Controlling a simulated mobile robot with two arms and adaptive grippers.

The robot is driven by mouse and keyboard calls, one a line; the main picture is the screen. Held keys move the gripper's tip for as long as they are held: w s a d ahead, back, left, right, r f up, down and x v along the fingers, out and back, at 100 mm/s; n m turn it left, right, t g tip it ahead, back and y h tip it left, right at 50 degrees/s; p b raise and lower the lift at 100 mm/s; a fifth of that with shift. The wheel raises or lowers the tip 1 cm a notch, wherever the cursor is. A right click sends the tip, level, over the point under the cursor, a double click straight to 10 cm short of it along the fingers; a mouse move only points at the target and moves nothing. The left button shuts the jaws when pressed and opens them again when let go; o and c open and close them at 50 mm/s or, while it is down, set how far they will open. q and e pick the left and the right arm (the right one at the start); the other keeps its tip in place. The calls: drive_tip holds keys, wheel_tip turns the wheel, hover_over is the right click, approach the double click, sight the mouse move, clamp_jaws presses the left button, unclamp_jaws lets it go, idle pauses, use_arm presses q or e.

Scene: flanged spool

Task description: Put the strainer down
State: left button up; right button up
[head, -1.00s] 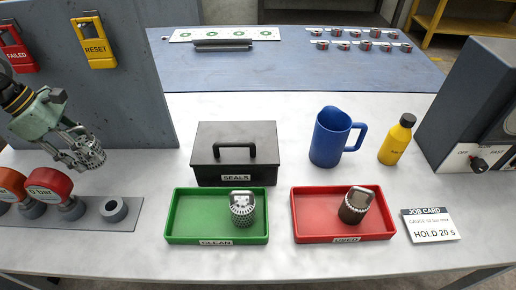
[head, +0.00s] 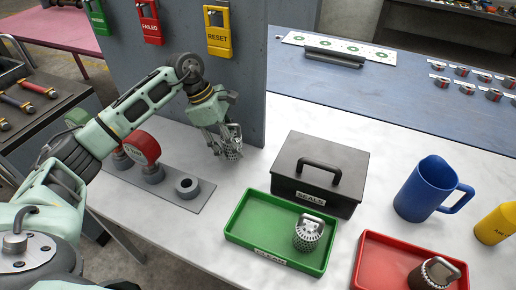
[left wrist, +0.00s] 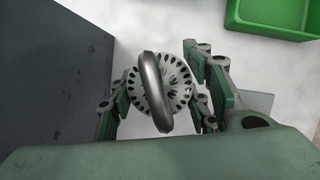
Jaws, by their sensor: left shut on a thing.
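My left gripper (head: 222,138) is shut on a metal strainer (head: 233,152), a perforated grey cup. In the left wrist view the strainer (left wrist: 178,82) sits between the fingers, its looped handle (left wrist: 155,92) toward the camera. It is over white worktop between the grey upright panel and the green tray; I cannot tell whether it touches the surface. A second, similar strainer (head: 308,235) stands in the green tray (head: 245,235) marked CLEAN. A dark, dirty-looking strainer (head: 432,274) stands in the red tray (head: 372,262). My right gripper is out of view.
A black SEALS box (head: 320,172) stands behind the green tray. A blue jug (head: 422,190) and yellow bottle (head: 496,224) stand to the right. A grey ring socket (head: 187,187) and red gauge (head: 142,148) are left of the gripper. The grey panel (head: 180,70) rises behind it.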

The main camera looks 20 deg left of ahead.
use_arm(q)
drive_tip(key=d+p, duration=0.1)
drive_tip(key=d, duration=0.2)
drive_tip(key=w+d, duration=0.1)
drive_tip(key=d, duration=0.2)
drive_tip(key=shift+w+r+p, duration=0.15)
drive_tip(key=shift+p, duration=0.2)
drive_tip(key=shift+w+d, duration=0.15)
drive_tip(key=shift+d, duration=0.3)
wheel_tip(320, 180, down, 3)
drive_tip(key=shift+p, duration=0.8)
drive_tip(key=shift+f, duration=0.35)
drive_tip(key=shift+f, duration=0.15)
drive_tip(key=shift+f+b, duration=0.1)
drive_tip(key=shift+b, duration=0.2)
drive_tip(key=o, duration=1.3)
